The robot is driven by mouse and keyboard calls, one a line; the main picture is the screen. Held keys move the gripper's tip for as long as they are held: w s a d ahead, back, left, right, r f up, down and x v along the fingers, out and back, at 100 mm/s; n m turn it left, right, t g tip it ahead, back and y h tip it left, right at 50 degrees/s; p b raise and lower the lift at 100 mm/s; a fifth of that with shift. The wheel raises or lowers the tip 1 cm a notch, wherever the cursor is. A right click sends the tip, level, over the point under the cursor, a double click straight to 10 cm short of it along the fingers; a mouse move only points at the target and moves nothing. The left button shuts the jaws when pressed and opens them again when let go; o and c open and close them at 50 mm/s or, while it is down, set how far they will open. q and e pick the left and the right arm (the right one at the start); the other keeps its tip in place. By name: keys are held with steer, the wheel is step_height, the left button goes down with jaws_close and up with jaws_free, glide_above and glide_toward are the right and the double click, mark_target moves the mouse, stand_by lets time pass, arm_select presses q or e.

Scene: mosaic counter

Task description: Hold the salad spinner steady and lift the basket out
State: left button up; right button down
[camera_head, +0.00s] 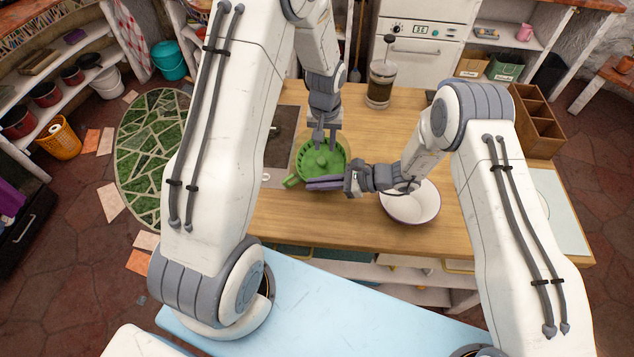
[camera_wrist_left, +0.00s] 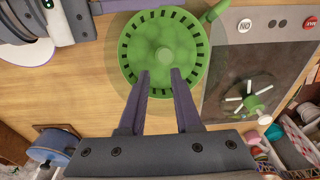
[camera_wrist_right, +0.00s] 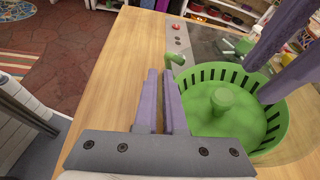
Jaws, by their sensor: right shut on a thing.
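The salad spinner shows a clear bowl (camera_wrist_right: 292,150) with a green side handle (camera_head: 291,181). Its green slotted basket (camera_wrist_left: 128,50) sits inside the bowl, with a raised knob (camera_wrist_right: 222,100) at the centre. My right gripper (camera_head: 308,184) reaches in from the right at the spinner's near side. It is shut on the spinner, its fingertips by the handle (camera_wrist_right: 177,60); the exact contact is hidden. My left gripper (camera_wrist_left: 160,73) points down over the basket, fingers apart and empty. In the head view, the left gripper (camera_head: 321,140) is close above the knob.
A white bowl (camera_head: 411,208) stands right of the spinner, under my right wrist. A dark hob (camera_head: 280,135) lies to the left. A French press (camera_head: 380,85) stands behind, and a wooden divided box (camera_head: 536,125) is at the back right. The counter's back middle (camera_head: 345,105) is clear.

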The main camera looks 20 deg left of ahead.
mark_target(324, 163)
steer(key=shift+f, duration=0.15)
arm_select(q)
step_height(324, 163, up, 11)
steer(key=s, duration=0.1)
steer(key=shift+s+d, duration=0.15)
steer(key=shift+d, duration=0.05)
arm_select(e)
steer(key=c, duration=0.9)
jaws_free()
arm_select(q)
steer(key=shift+f, duration=0.1)
arm_select(e)
steer(key=shift+d, duration=0.1)
